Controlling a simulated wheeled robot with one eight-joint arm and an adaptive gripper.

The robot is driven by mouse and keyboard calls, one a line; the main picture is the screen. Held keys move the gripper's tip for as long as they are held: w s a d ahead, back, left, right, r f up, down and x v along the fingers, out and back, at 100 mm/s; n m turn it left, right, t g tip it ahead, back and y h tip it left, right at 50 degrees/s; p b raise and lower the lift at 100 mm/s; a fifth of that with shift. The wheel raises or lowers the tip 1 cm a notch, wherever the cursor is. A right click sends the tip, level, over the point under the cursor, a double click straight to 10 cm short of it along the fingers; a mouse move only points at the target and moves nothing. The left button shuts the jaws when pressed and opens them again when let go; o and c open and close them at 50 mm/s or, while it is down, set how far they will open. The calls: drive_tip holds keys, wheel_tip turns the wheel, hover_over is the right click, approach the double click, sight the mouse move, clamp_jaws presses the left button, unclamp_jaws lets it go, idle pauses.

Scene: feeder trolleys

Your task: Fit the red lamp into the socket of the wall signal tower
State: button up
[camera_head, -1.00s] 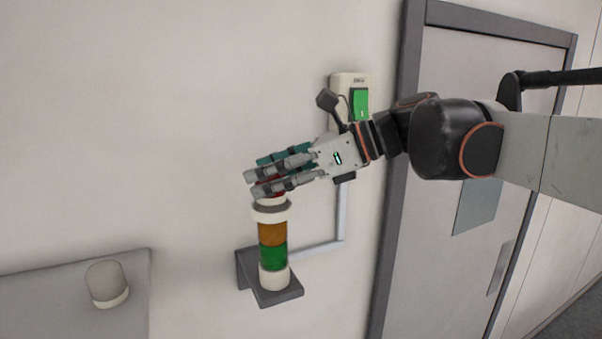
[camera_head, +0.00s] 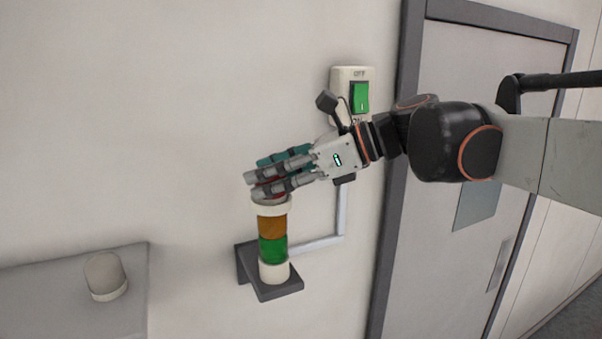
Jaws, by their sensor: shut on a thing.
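The signal tower (camera_head: 272,249) stands upright on a dark wall bracket, with an orange section above a green one and a pale ring at its top. My gripper (camera_head: 262,184) is directly over the tower's top, reaching in from the right. It is shut on the red lamp (camera_head: 277,195), of which only a thin red strip shows between the fingers. The lamp is at the tower's top ring. The fingers hide most of it and the socket, so I cannot tell how deep it sits.
A grey shelf (camera_head: 50,300) at the lower left bears a pale cylindrical cap (camera_head: 105,275). A switch box (camera_head: 341,78) with a green rocker is on the wall just behind my gripper. A conduit (camera_head: 341,215) runs down to the bracket. A grey door (camera_head: 480,60) is at right.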

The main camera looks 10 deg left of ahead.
drive_tip(key=shift+f, duration=0.25)
drive_tip(key=o, duration=1.1)
drive_tip(key=shift+o, duration=0.2)
drive_tip(key=w+v, duration=0.1)
drive_tip(key=v, duration=1.1)
drive_tip(key=s+d+f+n+t+h+b, duration=0.2)
drive_tip(key=s+d+f+n+h+b, duration=0.2)
drive_tip(key=f+b, duration=0.7)
drive_tip(key=s+d+f+n+t+h+b, duration=0.2)
drive_tip(key=s+d+f+n+h+b, duration=0.3)
drive_tip(key=f, duration=2.7)
drive_tip(key=s+d+f+n+t+h+b, duration=0.2)
drive_tip(key=d+f+n+b, duration=0.7)
drive_tip(key=f+b, duration=1)
drive_tip(key=s+d+f+h, duration=0.2)
drive_tip(key=s+f, duration=0.1)
drive_tip(key=shift+s+f+n+h, duration=0.2)
drive_tip(key=shift+n+h, duration=0.1)
drive_tip(key=shift+n, duration=0.1)
